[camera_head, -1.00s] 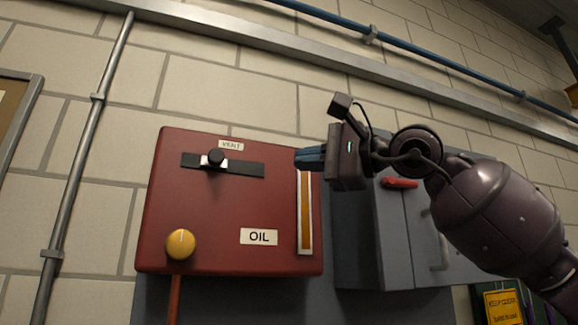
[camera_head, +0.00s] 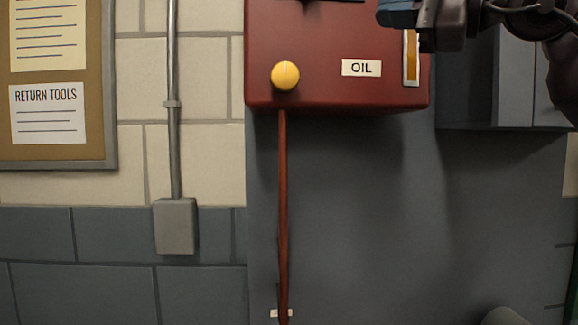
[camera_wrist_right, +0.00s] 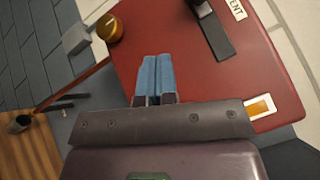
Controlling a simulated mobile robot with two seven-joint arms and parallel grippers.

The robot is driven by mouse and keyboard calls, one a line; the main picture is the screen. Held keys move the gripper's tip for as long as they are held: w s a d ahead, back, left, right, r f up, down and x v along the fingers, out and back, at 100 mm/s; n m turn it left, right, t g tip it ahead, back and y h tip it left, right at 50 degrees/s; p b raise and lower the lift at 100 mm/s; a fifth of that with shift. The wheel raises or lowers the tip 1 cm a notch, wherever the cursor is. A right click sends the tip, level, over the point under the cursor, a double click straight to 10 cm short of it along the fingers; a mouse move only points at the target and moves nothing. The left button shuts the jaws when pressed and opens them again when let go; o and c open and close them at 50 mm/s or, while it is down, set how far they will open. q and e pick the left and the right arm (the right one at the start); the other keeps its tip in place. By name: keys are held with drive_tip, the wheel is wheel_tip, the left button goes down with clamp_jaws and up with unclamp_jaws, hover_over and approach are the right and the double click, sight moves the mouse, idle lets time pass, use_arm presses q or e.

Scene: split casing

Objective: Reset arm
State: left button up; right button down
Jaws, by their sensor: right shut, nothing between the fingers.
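My right gripper (camera_head: 396,13) is at the top right of the head view, in front of the right part of the red oil box (camera_head: 325,85). Its blue fingers show pressed together and empty in the right wrist view (camera_wrist_right: 153,76), with the red box behind them. The box carries a yellow knob (camera_head: 285,75), an OIL label (camera_head: 361,68) and an amber sight strip (camera_head: 411,58). In the right wrist view the black vent slider (camera_wrist_right: 212,30) lies beyond the fingers, apart from them. My left gripper is not in view.
A red pipe (camera_head: 283,210) runs down from the box over a grey panel (camera_head: 370,220). A grey cabinet (camera_head: 490,90) stands right of the box. A notice board (camera_head: 108,90) and a conduit with a grey junction box (camera_head: 175,226) are on the left wall.

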drive_tip(key=w+a+f+m+t+y, duration=0.1)
drive_tip(key=w+f+m+y, duration=0.15)
drive_tip(key=f+m, duration=0.5)
drive_tip(key=w+f+m+y, duration=0.1)
drive_tip(key=f+m+y, duration=0.35)
drive_tip(key=f, duration=0.65)
drive_tip(key=d+f+m+t+h, duration=0.55)
drive_tip(key=f+m+h, duration=0.7)
drive_tip(key=m, duration=0.45)
drive_tip(key=d+f+m+t+h, duration=0.4)
drive_tip(key=d+f+m+h, duration=0.3)
drive_tip(key=f+m+h, duration=0.85)
drive_tip(key=s+d+f+m+g+y, duration=0.1)
drive_tip(key=s+d+f+m+g, duration=0.1)
drive_tip(key=s+f+m+g, duration=0.55)
drive_tip(key=s+d+f+m+g, duration=0.2)
drive_tip(key=s+f+m, duration=0.2)
drive_tip(key=f, duration=0.7)
drive_tip(key=s+a+f+m+g+y, duration=0.1)
drive_tip(key=s+f+m+g+y, duration=0.3)
drive_tip(key=s, duration=0.6)
drive_tip(key=s+a+f+m+g+h, duration=0.1)
drive_tip(key=s+a+f+g, duration=0.1)
drive_tip(key=s+f+g, duration=0.6)
drive_tip(key=w+f+t, duration=0.5)
drive_tip(key=f+t, duration=0.4)
drive_tip(key=t, duration=0.2)
drive_tip(key=shift+w+f+n+y, duration=0.15)
drive_tip(key=shift+w+n+y, duration=0.15)
drive_tip(key=shift+n+y, duration=0.1)
